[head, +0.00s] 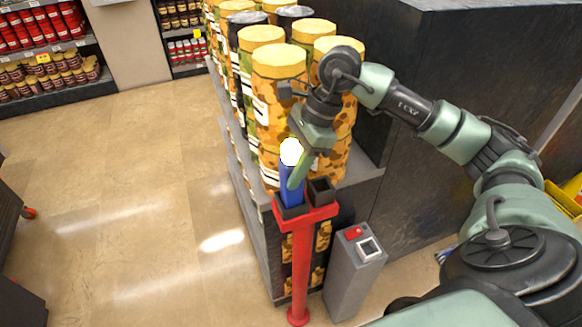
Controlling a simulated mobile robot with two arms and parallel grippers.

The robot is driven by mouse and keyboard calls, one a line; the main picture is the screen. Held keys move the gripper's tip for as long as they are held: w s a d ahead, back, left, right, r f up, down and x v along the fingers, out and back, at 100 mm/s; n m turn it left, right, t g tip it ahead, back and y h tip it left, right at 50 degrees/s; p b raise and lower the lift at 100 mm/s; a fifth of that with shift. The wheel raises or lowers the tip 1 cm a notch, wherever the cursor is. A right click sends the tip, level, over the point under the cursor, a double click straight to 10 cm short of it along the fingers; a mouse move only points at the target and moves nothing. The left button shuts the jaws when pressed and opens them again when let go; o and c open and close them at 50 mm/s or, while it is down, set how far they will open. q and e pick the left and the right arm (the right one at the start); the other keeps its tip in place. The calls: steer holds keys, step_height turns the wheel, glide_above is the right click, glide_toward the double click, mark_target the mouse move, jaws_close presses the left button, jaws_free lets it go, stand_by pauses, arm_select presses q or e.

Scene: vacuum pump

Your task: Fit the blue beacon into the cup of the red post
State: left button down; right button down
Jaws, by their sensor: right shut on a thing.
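The blue beacon (291,192) is upright, with a glowing white ball on top. My right gripper (296,168) is shut on the beacon just below the ball. A green finger covers part of the beacon's right side. The red post (300,262) stands on the floor and carries a red head with two dark square holders. The beacon's lower end meets the left holder, the dark cup (291,211). I cannot tell how deep it sits. The right holder (321,191) looks empty. My left gripper is not in view.
A grey box (352,268) with a red button (354,232) and a white-framed square stands right of the post. Tall patterned cans (277,90) crowd the shelf just behind my gripper. The floor (130,200) at left is clear.

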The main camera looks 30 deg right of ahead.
steer(key=shift+f+b, duration=0.95)
steer(key=shift+f, duration=0.15)
steer(key=c, duration=0.8)
jaws_free()
steer(key=shift+o, duration=0.2)
steer(key=shift+r, duration=0.1)
steer(key=shift+b+v, duration=0.45)
steer(key=shift+v, duration=3.4)
